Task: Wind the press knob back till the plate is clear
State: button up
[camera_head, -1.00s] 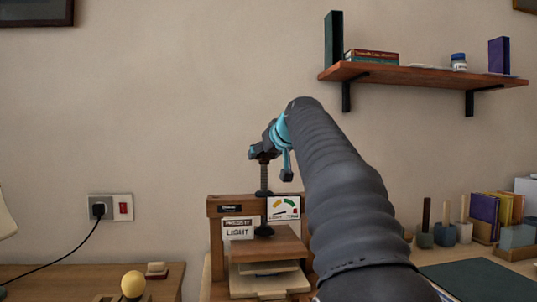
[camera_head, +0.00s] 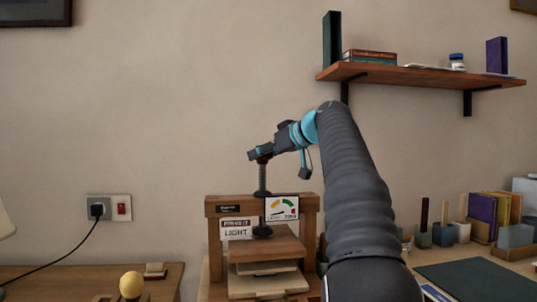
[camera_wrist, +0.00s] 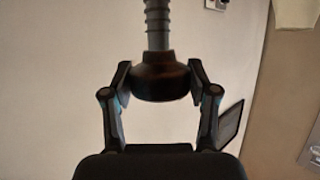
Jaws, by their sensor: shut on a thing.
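The book press (camera_head: 213,230) is a wooden frame at the lower middle of the head view. Its threaded screw (camera_head: 262,180) rises above the top beam and ends in a dark round knob (camera_wrist: 160,80). My gripper (camera_head: 259,153) is shut on the knob, with one finger on each side of it in the wrist view. A dark foot (camera_head: 263,231) on the screw's lower end sits just above or on the wooden plate (camera_head: 275,244); I cannot tell which. Pale boards (camera_head: 265,285) lie under the plate.
A gauge (camera_head: 281,208) and a "LIGHT" sign (camera_head: 237,229) are on the press front. A wall shelf (camera_head: 420,78) is above right. Pots, books and a dark mat (camera_head: 485,277) are on the right. A yellow ball-topped thing (camera_head: 131,284) is at lower left.

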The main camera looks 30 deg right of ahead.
jog(key=shift+f, duration=0.25)
jog(key=o, duration=0.9)
jog(key=shift+a, duration=0.1)
jog(key=shift+c, duration=0.2)
jog(key=o, duration=0.3)
jog(key=shift+w+a, duration=0.1)
jog(key=shift+w, duration=0.05)
jog(key=shift+r, duration=0.1)
jog(key=shift+r, duration=0.1)
jog(key=shift+s+d+r, duration=0.1)
jog(key=shift+s+d, duration=0.1)
jog(key=shift+s, duration=0.15)
jog(key=v, duration=1.1)
jog(key=shift+s, duration=0.15)
jog(key=shift+d+r, duration=0.1)
